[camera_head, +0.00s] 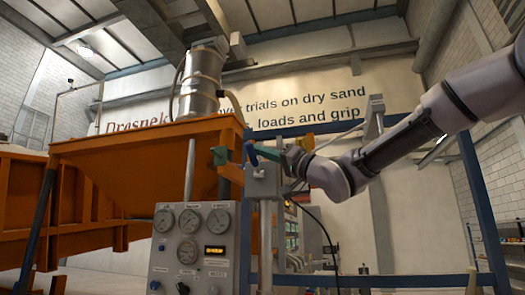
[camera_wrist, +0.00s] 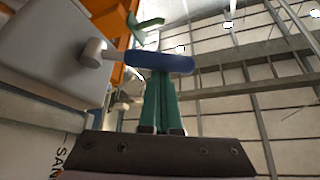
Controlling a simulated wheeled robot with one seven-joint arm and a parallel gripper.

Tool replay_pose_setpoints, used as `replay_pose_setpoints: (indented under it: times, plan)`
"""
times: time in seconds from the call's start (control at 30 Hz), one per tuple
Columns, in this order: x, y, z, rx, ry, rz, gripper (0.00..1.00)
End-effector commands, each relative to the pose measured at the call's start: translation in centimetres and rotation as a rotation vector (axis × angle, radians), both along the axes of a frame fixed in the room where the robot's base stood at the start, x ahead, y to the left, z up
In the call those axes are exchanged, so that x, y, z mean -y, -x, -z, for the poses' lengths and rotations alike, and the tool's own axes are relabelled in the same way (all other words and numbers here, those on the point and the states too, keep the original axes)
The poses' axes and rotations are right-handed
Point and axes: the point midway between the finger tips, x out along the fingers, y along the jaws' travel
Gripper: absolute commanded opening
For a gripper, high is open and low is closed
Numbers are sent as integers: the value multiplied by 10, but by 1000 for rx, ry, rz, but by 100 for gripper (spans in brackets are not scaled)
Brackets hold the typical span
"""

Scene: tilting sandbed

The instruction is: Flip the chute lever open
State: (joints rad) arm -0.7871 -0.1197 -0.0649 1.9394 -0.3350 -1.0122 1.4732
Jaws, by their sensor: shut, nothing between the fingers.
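A lever with a blue grip (camera_head: 251,153) stands on a grey box (camera_head: 264,184) beside the orange hopper. In the wrist view the blue grip (camera_wrist: 166,62) lies across the picture, joined to a pale pivot (camera_wrist: 95,53) on the grey box (camera_wrist: 60,40). My gripper (camera_head: 270,153) is at the box's top, right of the lever. Its green fingers (camera_wrist: 160,78) are together with nothing between them. Their tips meet the blue grip in the wrist view, which partly covers them; I cannot tell whether they touch.
The orange hopper (camera_head: 130,150) fills the left, with a green piece (camera_head: 219,156) at its edge, also in the wrist view (camera_wrist: 147,24). A gauge panel (camera_head: 192,250) stands below. A blue frame post (camera_head: 482,215) rises at right. Cables hang beside the box.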

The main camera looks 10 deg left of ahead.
Motion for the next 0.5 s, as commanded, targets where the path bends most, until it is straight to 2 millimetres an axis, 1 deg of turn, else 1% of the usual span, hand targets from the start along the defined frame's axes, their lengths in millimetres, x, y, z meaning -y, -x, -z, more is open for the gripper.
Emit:
replay_pose_setpoints:
  times: [0.17, 0.5]
  plan:
    - [-1, 4, 11, 131, 14, 1, 0]
    - [-2, 13, 35, 456, 40, 0, 0]
